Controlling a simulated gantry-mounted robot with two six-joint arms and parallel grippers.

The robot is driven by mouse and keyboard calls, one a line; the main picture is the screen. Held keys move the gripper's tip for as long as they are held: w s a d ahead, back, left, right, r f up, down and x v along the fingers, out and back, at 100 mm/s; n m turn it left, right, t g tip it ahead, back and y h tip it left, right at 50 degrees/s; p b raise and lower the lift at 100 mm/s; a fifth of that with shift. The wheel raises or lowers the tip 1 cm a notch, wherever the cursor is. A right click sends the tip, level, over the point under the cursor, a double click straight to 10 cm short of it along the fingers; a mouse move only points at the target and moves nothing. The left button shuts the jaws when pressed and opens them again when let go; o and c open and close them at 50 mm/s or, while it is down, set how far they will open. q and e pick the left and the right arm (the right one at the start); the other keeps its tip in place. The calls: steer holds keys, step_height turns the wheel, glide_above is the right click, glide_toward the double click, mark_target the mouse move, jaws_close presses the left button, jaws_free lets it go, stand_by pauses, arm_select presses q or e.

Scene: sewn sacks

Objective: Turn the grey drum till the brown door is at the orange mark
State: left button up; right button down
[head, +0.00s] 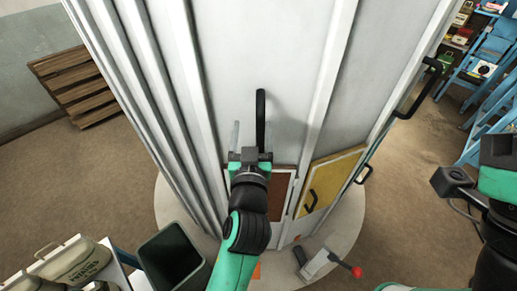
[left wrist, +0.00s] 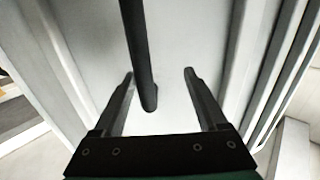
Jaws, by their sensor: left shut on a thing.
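The tall grey drum (head: 277,60) stands on a round pale base (head: 345,225). Its brown door (head: 283,186) is low on the side facing me, partly hidden behind my left gripper (head: 250,150). The orange mark (head: 257,271) shows on the base below the brown door, partly covered by my left arm. A black upright handle (head: 260,110) is on the panel above the brown door.
A yellow door (head: 332,180) with a black handle is right of the brown one. A lever with a red knob (head: 357,271) sits on the base. A dark green bin (head: 170,255) is at front left, wooden pallets (head: 80,85) at far left, blue ladders (head: 490,65) at right.

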arm_select(q)
steer(key=s+p, duration=0.1)
steer(key=s, duration=0.9)
steer(key=shift+s+d+f, duration=0.15)
steer(key=shift+s+d, duration=0.05)
steer(key=shift+d, duration=0.25)
